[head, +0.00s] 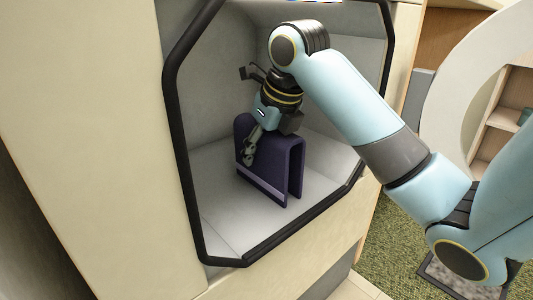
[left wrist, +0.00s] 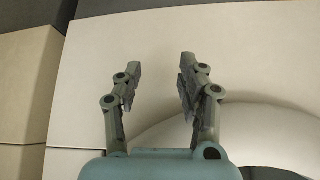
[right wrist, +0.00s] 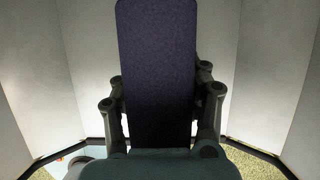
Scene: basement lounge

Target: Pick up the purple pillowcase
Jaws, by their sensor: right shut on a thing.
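The purple pillowcase (head: 272,165) stands folded, with a lighter band along its lower edge, on the floor of a grey-lined recess. My right gripper (head: 249,153) reaches into the recess from above and is shut on the pillowcase near its top. In the right wrist view the pillowcase (right wrist: 157,75) fills the space between the two fingers and hides their tips. My left gripper (left wrist: 158,85) shows only in the left wrist view. Its fingers are apart with nothing between them.
The recess has a thick black rim (head: 180,150) around its opening and pale walls close about the pillowcase. Its floor (head: 225,215) is bare in front. Green carpet (head: 400,250) and a shelf unit (head: 505,105) lie to the right. A pale surface (left wrist: 250,60) is behind my left fingers.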

